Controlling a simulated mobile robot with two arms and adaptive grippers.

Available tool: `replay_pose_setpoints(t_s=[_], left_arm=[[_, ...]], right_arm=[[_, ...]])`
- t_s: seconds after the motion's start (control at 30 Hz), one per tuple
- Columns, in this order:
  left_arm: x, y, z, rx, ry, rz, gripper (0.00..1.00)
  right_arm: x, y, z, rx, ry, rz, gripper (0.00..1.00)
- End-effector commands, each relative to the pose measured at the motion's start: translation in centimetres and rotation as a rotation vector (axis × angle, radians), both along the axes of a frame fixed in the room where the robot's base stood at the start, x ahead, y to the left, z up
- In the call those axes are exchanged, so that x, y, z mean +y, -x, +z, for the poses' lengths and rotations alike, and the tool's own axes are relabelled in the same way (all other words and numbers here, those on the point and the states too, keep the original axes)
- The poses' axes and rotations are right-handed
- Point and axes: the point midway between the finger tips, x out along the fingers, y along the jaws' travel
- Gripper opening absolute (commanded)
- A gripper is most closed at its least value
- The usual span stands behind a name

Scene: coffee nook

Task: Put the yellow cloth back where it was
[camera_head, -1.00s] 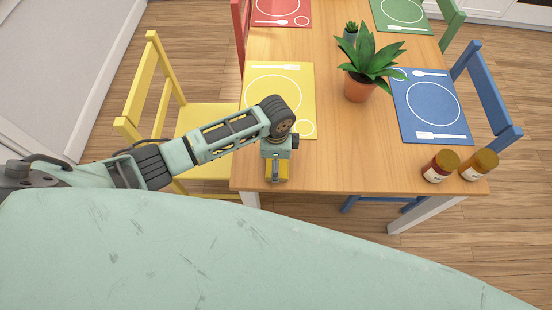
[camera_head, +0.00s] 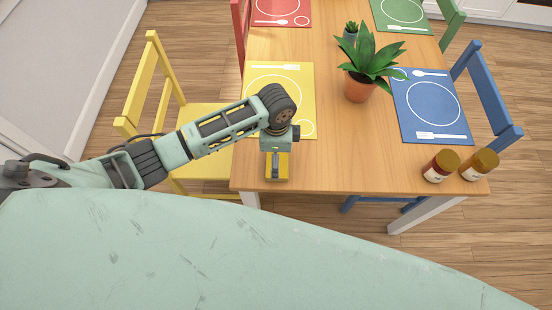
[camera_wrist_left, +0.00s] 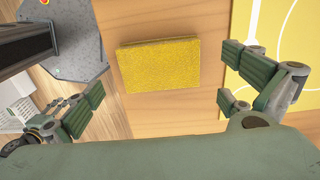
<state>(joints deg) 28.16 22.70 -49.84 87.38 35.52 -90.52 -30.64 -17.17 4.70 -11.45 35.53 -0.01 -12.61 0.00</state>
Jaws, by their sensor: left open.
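The yellow cloth (camera_wrist_left: 158,62) is a flat, folded rectangle lying on the bare wooden table, beside the yellow placemat (camera_wrist_left: 280,40) in the left wrist view. In the head view the cloth (camera_head: 284,172) is near the table's front left edge, partly hidden by my left gripper (camera_head: 277,167). In the left wrist view my left gripper (camera_wrist_left: 161,80) is open, its fingers wide apart on either side of the cloth and not touching it. My right gripper is in neither view.
A potted plant (camera_head: 359,87) stands mid-table with a small pot (camera_head: 350,37) behind it. Two jars (camera_head: 440,166) (camera_head: 479,164) stand at the front right corner. A blue placemat (camera_head: 430,105) lies right; a yellow chair (camera_head: 205,120) stands left. The table's front middle is clear.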

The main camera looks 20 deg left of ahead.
Motion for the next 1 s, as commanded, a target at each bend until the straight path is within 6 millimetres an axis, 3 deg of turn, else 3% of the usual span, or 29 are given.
replay_pose_setpoints(t_s=[0.2,0.4,1.0], left_arm=[[0.0,-0.2,4.8,-0.004,0.001,0.0,1.0],[0.0,-0.1,7.6,-0.002,0.0,0.001,1.0],[0.0,-0.1,8.3,0.0,0.0,0.001,1.0]], right_arm=[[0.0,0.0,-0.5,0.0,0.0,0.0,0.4],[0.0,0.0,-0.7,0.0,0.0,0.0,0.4],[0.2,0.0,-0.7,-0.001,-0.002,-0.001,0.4]])
